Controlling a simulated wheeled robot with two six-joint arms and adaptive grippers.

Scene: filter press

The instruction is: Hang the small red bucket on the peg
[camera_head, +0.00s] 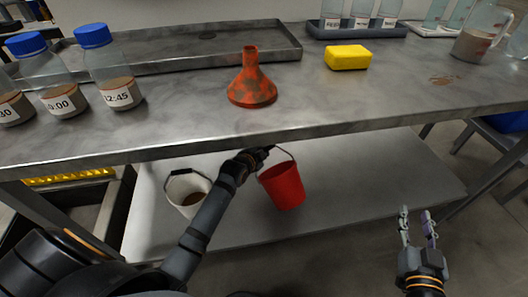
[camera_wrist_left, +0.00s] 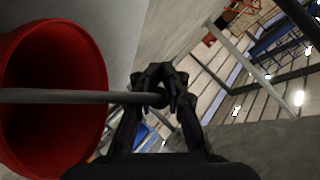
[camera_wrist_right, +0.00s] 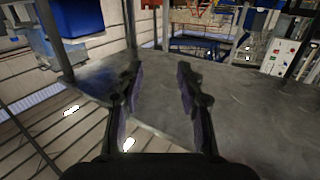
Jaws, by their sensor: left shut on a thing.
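The small red bucket (camera_head: 283,186) hangs by its dark handle below the front edge of the steel table, over the lower shelf. My left gripper (camera_head: 266,152) is shut on the handle. The left wrist view shows the red bucket (camera_wrist_left: 85,90) at left, with its handle running into the closed fingers (camera_wrist_left: 165,98). My right gripper (camera_head: 418,218) is open and empty, low at the right, away from the bucket. Its spread fingers also show in the right wrist view (camera_wrist_right: 160,90). I cannot make out the peg in any view.
A white bucket (camera_head: 187,190) with brown contents stands left of my left forearm. On the table (camera_head: 200,140) are an orange-stained funnel (camera_head: 250,82), a yellow sponge (camera_head: 348,57), blue-capped bottles (camera_head: 118,85) and a grey tray (camera_head: 180,52). The lower shelf (camera_head: 370,195) is clear at right.

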